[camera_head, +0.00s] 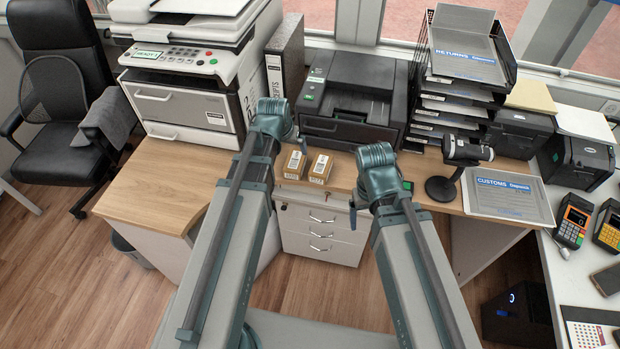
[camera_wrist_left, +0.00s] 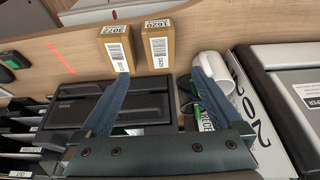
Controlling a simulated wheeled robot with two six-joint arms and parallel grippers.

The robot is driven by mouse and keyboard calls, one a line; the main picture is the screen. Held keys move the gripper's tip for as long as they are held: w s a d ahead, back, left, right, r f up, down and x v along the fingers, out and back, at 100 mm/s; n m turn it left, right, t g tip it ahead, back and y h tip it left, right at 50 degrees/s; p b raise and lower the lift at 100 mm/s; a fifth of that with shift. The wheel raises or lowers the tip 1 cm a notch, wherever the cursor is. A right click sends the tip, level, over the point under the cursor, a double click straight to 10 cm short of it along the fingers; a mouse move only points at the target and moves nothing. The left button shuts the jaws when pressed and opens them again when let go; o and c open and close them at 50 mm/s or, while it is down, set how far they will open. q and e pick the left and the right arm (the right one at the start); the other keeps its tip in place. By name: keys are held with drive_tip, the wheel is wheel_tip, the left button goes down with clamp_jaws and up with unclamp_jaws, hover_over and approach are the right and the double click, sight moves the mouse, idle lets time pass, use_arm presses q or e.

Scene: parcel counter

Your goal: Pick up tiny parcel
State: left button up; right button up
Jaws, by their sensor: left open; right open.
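Two tiny brown parcels with white labels, the left parcel (camera_head: 294,163) and the right parcel (camera_head: 320,167), stand side by side on the wooden counter. In the left wrist view they are at the top, one parcel (camera_wrist_left: 118,50) left of the other parcel (camera_wrist_left: 157,47). My left gripper (camera_head: 293,137) is just behind the parcels in the head view, its fingers mostly hidden by my wrist. In the left wrist view the left gripper (camera_wrist_left: 160,76) is open, with nothing between its fingers. My right gripper (camera_head: 353,208) is right of the parcels, mostly hidden, and apart from them.
A black printer (camera_head: 350,98) stands behind the parcels, with a grey binder (camera_head: 286,60) and a large white printer (camera_head: 186,82) to its left. A scanner on a stand (camera_head: 458,160) is to the right. Bare counter (camera_head: 165,182) lies at the left.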

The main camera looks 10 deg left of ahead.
sight(295, 160)
use_arm(q)
drive_tip(key=b+x, duration=0.7)
drive_tip(key=x, duration=0.1)
drive_tip(key=shift+w+f+b, duration=0.25)
drive_tip(key=shift+f+b, duration=0.1)
drive_tip(key=shift+b, duration=0.15)
drive_tip(key=b+x, duration=0.4)
drive_tip(key=x, duration=0.1)
drive_tip(key=shift+w+f+b, duration=0.1)
drive_tip(key=shift+w+b, duration=0.05)
drive_tip(key=shift+b, duration=0.25)
drive_tip(key=shift+f, duration=0.15)
idle(0.4)
